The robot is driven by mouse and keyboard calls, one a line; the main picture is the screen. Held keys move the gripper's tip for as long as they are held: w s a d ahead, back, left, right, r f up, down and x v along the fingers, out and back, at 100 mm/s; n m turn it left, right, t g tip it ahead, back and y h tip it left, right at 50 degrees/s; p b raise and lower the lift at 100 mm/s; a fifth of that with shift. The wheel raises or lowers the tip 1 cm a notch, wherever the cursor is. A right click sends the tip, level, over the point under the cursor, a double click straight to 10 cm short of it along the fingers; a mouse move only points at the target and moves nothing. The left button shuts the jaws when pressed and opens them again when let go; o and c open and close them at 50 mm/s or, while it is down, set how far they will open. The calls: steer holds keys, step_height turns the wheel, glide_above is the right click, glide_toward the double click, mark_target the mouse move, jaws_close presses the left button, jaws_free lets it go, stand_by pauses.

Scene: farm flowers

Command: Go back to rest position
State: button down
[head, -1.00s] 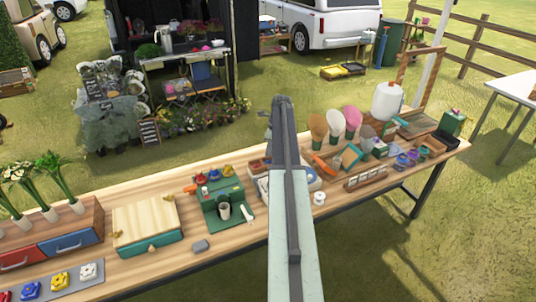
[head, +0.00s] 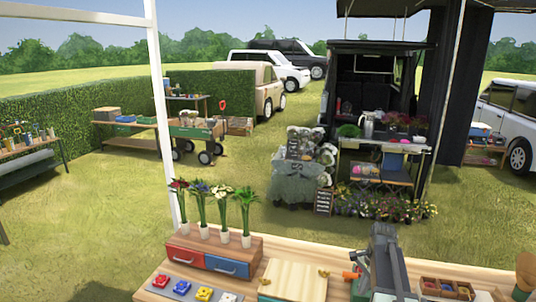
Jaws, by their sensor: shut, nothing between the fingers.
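My gripper (head: 380,232) shows at the lower right of the head view, at the end of my raised grey arm. It is shut and holds nothing that I can see. It appears in front of the wooden table (head: 450,270), over the green stand (head: 360,287), which the arm partly covers. I cannot tell the exact height of the gripper above the table.
A white post (head: 160,120) rises at left. Grass lies beyond.

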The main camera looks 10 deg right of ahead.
steer(key=s+a+f+n, duration=0.1)
steer(key=s+a+n, duration=0.2)
steer(key=a+n, duration=0.2)
steer(key=s+a+f+n+b, duration=0.1)
steer(key=s+a+n, duration=0.2)
steer(key=a, duration=0.8)
steer(key=s+a+f+n+h+b, duration=0.1)
steer(key=s+a+n, duration=0.2)
steer(key=a+n, duration=0.4)
steer(key=shift+s+a+f+g, duration=0.15)
steer(key=shift+s+a+g, duration=0.2)
steer(key=shift+a, duration=0.15)
